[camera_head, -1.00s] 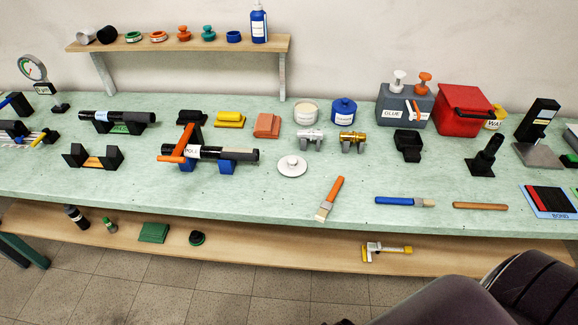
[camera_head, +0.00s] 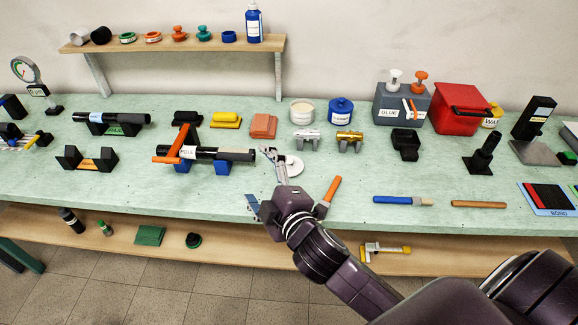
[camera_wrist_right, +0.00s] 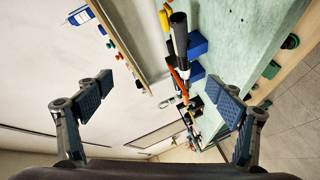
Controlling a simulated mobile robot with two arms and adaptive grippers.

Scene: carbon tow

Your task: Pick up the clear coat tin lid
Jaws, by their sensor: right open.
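The clear coat tin lid (camera_head: 296,166) is a pale grey-white disc with a small knob, lying flat on the green bench in the head view. My right gripper (camera_head: 262,183) is open and empty, in front of and left of the lid. One finger overlaps the lid's left side in the picture; I cannot tell whether they touch. The wrist view shows the spread fingers (camera_wrist_right: 160,95) with nothing between them; I cannot make out the lid there. A cream open-looking tin (camera_head: 302,113) stands behind the lid. My left gripper is not in view.
A black tube in blue holders (camera_head: 222,168) with an orange clamp (camera_head: 178,149) lies left of the lid. An orange-handled brush (camera_head: 333,188) lies to the right. Silver (camera_head: 306,140) and brass (camera_head: 350,141) fittings and a blue tin (camera_head: 341,112) stand behind. Bare bench shows at front left.

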